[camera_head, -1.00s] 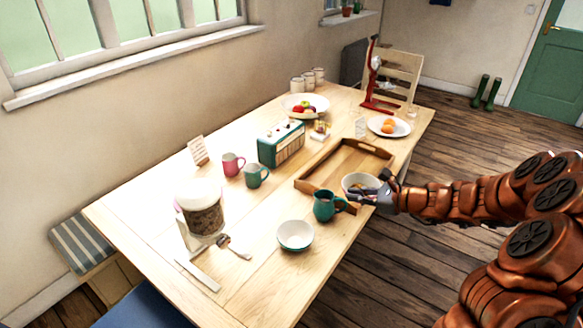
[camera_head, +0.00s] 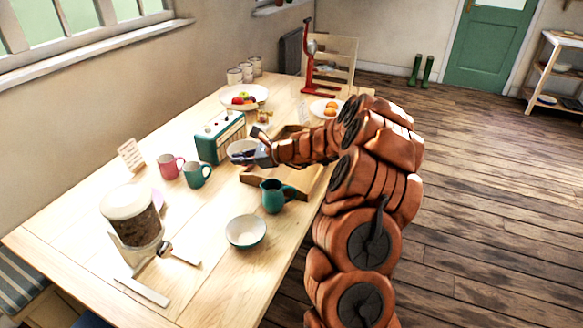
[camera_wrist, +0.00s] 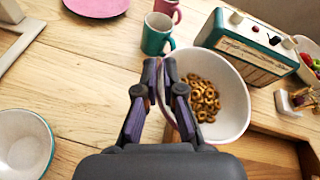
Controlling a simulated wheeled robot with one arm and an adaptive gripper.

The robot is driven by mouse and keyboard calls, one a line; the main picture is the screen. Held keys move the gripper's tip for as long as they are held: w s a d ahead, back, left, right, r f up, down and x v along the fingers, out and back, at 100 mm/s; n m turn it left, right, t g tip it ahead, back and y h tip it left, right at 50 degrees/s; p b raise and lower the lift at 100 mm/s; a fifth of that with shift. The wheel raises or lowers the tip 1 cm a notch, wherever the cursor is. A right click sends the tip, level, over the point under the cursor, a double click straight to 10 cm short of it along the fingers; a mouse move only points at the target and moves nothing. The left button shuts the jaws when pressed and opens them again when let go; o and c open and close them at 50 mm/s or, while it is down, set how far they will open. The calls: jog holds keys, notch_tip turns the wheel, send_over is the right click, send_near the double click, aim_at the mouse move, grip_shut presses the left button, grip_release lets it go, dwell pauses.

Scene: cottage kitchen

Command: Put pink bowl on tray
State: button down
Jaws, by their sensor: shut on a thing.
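My gripper (camera_wrist: 167,95) is shut on the rim of a bowl (camera_wrist: 232,85), which also shows in the head view (camera_head: 238,147). Its inside is white, a pinkish edge shows at the fingers, and ring-shaped cereal lies in it. The wooden tray (camera_head: 255,178) is partly hidden behind my arm in the head view. In the wrist view the bowl overlaps the tray's edge (camera_wrist: 285,133). The bowl seems to be at the tray's radio-side edge; its height above the tray is unclear.
A teal radio (camera_head: 221,136) stands close beyond the bowl. A teal jug (camera_head: 273,196) stands near the tray's front, with a white-and-teal bowl (camera_head: 246,231) nearer. Pink (camera_head: 169,166) and teal (camera_head: 196,174) mugs stand left. A cereal dispenser (camera_head: 134,220) stands front left.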

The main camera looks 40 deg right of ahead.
jog(key=d+b, duration=0.1)
jog(key=d, duration=0.2)
jog(key=w+d+m+t+h, duration=0.1)
jog(key=d, duration=0.2)
jog(key=w+d+f+m+h+b, duration=0.1)
jog(key=d, duration=0.2)
jog(key=shift+w+d+f+b, duration=0.1)
jog(key=shift+w+b, duration=0.05)
jog(key=shift+b, duration=0.2)
jog(key=w+d+r+m+t+h+b, duration=0.1)
jog(key=d+r+m+t+h+b, duration=0.15)
jog(key=d, duration=0.85)
send_over(287, 167)
jog(key=shift+g, duration=0.35)
notch_tip(287, 167, down, 10)
jog(key=shift+f+b, duration=0.2)
jog(key=shift+b, duration=0.2)
jog(key=c, duration=1.3)
grip_release()
jog(key=shift+r, duration=0.1)
jog(key=v, duration=1.2)
jog(key=shift+b, duration=0.3)
jog(key=shift+a, duration=0.1)
